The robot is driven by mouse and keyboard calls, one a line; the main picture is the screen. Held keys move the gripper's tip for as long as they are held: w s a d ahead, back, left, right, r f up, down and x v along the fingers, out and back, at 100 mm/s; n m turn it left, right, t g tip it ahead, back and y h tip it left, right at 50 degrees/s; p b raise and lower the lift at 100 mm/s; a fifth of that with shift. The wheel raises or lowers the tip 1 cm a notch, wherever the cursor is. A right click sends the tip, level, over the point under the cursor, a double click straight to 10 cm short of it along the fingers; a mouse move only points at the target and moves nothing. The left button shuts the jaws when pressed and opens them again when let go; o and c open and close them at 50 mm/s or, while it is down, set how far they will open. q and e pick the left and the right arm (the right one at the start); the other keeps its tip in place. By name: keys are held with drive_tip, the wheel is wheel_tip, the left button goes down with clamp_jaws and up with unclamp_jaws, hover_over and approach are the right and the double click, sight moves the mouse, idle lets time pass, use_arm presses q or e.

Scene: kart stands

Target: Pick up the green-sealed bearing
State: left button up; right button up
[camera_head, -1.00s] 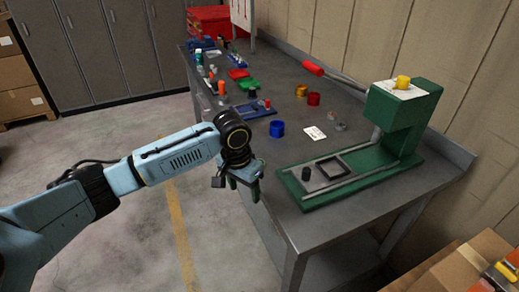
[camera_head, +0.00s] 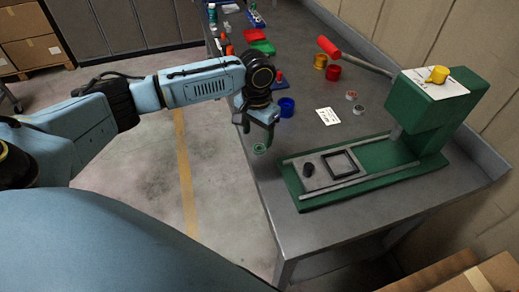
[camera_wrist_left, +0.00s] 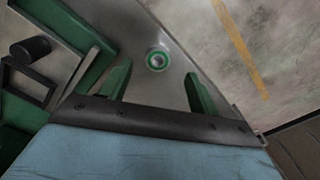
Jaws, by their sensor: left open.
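The green-sealed bearing (camera_head: 259,149) is a small ring with a green face, lying flat on the grey table near its left edge, left of the green press. In the left wrist view the bearing (camera_wrist_left: 157,60) lies ahead of the fingertips, roughly between their lines. My left gripper (camera_head: 259,136) is just above and beside the bearing in the head view. Its two green fingers (camera_wrist_left: 157,86) are spread apart with nothing between them. My right gripper is in neither view.
The green press (camera_head: 365,165) with its base plate and red-handled lever (camera_head: 328,46) stands to the right. The table edge drops to the floor at left.

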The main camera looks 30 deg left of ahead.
sight(259, 148)
use_arm(q)
drive_tip(key=shift+w+d+f, duration=0.1)
drive_tip(key=shift+f, duration=1.3)
drive_tip(key=shift+w+d+f, duration=0.1)
drive_tip(key=shift+f, duration=1.25)
drive_tip(key=shift+c, duration=0.3)
drive_tip(key=c, duration=1)
drive_tip(key=shift+c, duration=0.2)
drive_tip(key=shift+r, duration=0.1)
wheel_tip(259, 148, up, 10)
